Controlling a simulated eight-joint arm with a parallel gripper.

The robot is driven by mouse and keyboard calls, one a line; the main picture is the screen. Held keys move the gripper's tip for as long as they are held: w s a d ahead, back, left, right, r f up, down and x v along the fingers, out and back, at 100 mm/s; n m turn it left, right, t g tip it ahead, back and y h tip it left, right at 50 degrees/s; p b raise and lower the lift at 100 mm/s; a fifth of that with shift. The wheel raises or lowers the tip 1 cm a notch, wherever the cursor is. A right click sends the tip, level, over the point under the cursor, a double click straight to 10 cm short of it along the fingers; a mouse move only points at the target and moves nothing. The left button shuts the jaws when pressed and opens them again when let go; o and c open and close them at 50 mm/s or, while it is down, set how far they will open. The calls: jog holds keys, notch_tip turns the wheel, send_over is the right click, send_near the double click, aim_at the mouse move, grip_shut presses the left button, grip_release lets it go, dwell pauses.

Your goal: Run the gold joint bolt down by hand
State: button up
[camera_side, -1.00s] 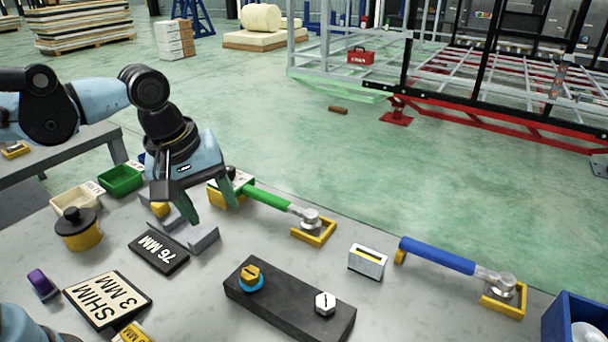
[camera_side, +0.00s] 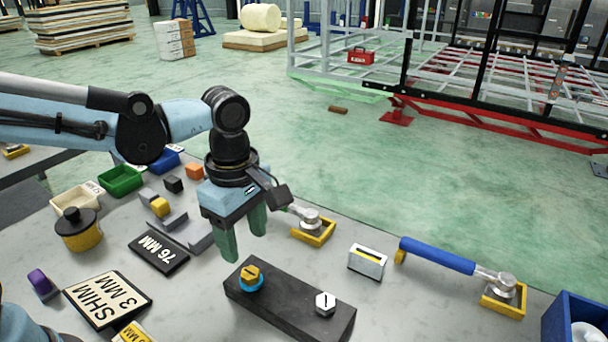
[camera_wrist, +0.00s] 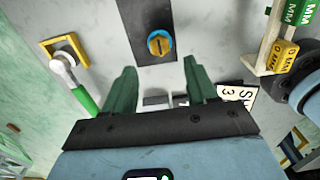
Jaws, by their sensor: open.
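The gold joint bolt (camera_side: 251,273) stands in the left end of a dark block (camera_side: 288,300), with a blue ring (camera_side: 250,284) around its base. In the wrist view the gold bolt (camera_wrist: 159,43) and its blue ring show beyond the fingertips. A silver bolt (camera_side: 325,302) stands at the block's other end. My gripper (camera_side: 244,247) points down with its green fingers apart and empty. It is above the table, behind and a little left of the gold bolt in the side view. In the wrist view my gripper (camera_wrist: 160,78) has a clear gap between its fingers.
A green-handled wrench (camera_wrist: 77,90) lies partly hidden behind my gripper, its head in a yellow holder (camera_side: 314,233). A blue-handled wrench (camera_side: 437,256) lies at the right.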

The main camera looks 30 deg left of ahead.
aim_at(249, 272)
jog(key=shift+f, duration=3.65)
jog(key=shift+c, duration=0.4)
jog(key=c, duration=1)
